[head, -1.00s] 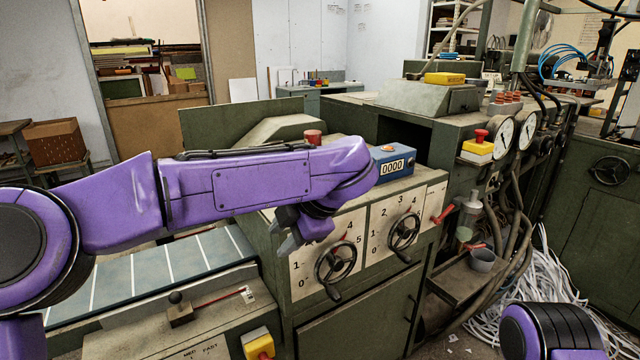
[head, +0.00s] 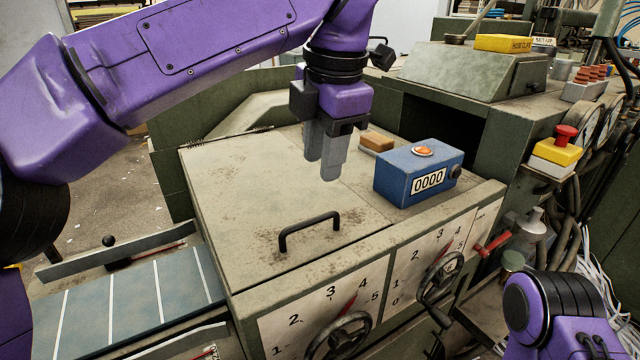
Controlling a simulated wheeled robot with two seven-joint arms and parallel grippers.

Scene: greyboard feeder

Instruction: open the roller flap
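The roller flap (head: 235,205) is a worn grey-green panel lying flat on top of the machine. A black bar handle (head: 309,232) stands up near its front edge. My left gripper (head: 324,160) points down above the right side of the panel, behind the handle and apart from it. Its two grey fingers overlap in this view, so I cannot tell whether there is a gap between them. Nothing shows held in them. Of my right arm only a purple and black part shows at the lower right; its gripper is out of view.
A blue counter box (head: 417,172) and a small brown block (head: 376,141) sit on the machine top, right of the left gripper. Handwheels (head: 440,278) and number dials are on the front face. A yellow box with a red button (head: 556,152) is at the right.

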